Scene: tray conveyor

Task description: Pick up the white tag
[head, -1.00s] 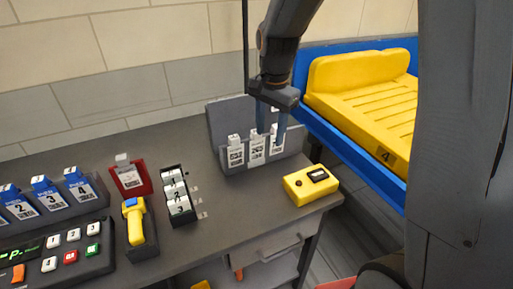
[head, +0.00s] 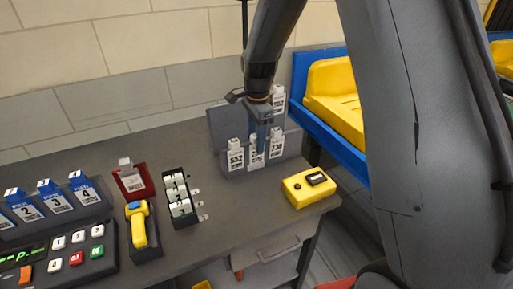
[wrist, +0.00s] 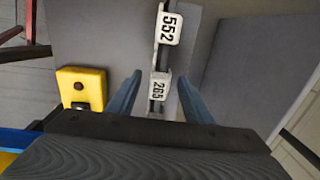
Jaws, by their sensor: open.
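White tags stand in a row in a grey holder on the table in the head view: a left tag (head: 236,157), a middle tag (head: 256,158) and a right tag (head: 277,146). Another white tag (head: 279,98) shows higher behind them. My gripper (head: 257,140) is open and points down over the middle tag, partly hiding it. In the wrist view, a tag marked 265 (wrist: 158,89) lies between the spread blue fingers of my gripper (wrist: 160,97). A tag marked 552 (wrist: 168,27) is beyond the fingers. I cannot tell whether the fingers touch the tag.
A yellow box (head: 309,187) stands right of the holder, near the table's edge. A red holder (head: 132,182), a black rack (head: 180,200), a yellow handheld device (head: 138,225) and a keypad (head: 75,250) are to the left. A yellow tray (head: 333,95) on blue rails is behind right.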

